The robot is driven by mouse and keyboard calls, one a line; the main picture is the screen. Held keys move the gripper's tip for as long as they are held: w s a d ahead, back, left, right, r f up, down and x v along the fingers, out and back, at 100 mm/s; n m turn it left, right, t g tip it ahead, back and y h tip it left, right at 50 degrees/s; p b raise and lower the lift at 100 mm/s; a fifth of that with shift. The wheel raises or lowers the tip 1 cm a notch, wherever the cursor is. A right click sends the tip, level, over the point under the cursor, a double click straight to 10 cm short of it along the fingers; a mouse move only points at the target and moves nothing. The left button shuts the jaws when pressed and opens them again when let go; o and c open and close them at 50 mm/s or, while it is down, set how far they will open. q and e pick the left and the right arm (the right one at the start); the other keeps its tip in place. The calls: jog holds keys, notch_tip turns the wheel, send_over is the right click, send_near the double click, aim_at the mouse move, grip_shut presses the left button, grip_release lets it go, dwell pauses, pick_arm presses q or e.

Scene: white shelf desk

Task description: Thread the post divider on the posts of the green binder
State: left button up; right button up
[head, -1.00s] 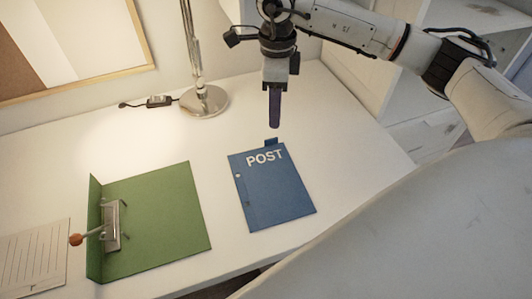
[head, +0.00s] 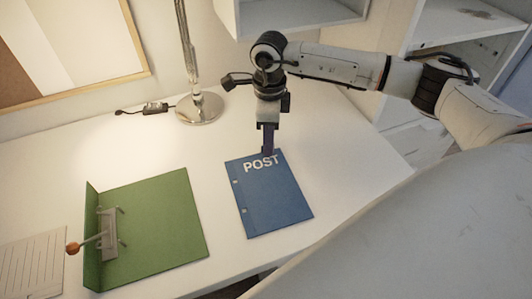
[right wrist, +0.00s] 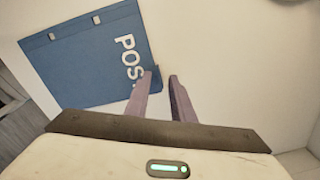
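The blue post divider (head: 272,202), marked POST, lies flat on the desk, with holes along its left edge. It also shows in the right wrist view (right wrist: 85,65). My right gripper (head: 267,150) points down at the divider's top edge, beside the lettering. The divider's tab is hidden. My left gripper is out of view.
A lamp base (head: 199,107) stands behind, with a cord and switch (head: 155,108). A lined sheet (head: 32,264) lies left of the binder. White shelving (head: 455,35) stands at the back right. Bare desk separates binder and divider.

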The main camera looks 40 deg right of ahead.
grip_shut()
